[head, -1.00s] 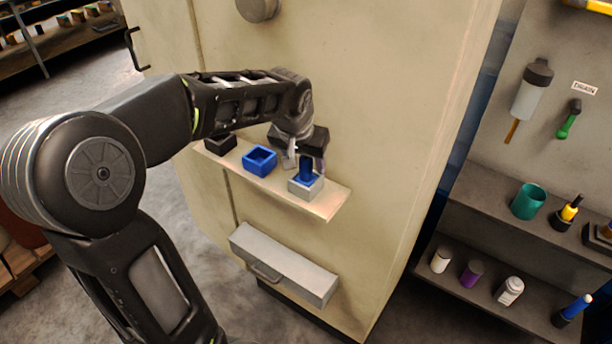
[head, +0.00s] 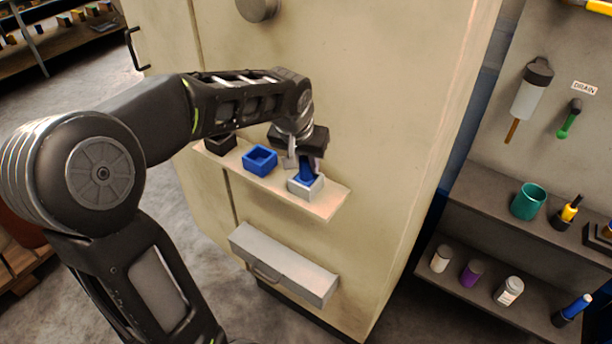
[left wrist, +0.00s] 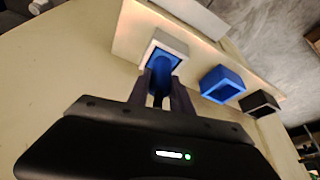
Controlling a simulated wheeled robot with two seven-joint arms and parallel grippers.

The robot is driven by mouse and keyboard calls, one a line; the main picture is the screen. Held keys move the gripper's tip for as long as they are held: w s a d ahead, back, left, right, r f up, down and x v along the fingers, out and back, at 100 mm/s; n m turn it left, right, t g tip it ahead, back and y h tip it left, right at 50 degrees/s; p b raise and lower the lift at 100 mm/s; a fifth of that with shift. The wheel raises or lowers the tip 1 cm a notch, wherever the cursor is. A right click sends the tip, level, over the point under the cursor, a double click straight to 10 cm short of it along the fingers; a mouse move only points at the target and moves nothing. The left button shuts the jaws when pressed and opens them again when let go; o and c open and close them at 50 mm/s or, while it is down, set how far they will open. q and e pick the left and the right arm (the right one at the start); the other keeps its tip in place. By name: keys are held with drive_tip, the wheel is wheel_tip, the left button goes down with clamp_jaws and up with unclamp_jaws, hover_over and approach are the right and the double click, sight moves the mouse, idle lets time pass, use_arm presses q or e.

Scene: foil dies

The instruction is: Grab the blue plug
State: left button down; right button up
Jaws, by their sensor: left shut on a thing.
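The blue plug (head: 306,175) stands in the light grey square holder (head: 305,190) on the shelf (head: 325,204). It also shows in the left wrist view (left wrist: 163,72), inside the pale holder (left wrist: 168,44). My left gripper (head: 304,165) reaches down from above and is shut on the upper part of the plug. In the left wrist view its fingers (left wrist: 161,88) flank the plug, hiding part of it. My right gripper is in neither view.
An empty blue square holder (head: 260,160) and a black holder (head: 220,143) stand to the left on the same shelf. A grey drawer box (head: 284,264) juts out below. Side shelves at right carry a teal cup (head: 528,201) and several bottles.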

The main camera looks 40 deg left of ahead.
use_arm(q)
drive_tip(key=shift+r, duration=0.15)
wheel_tip(320, 180, up, 10)
drive_tip(key=shift+f+b, duration=0.1)
drive_tip(key=shift+b, duration=0.4)
idle(0.6)
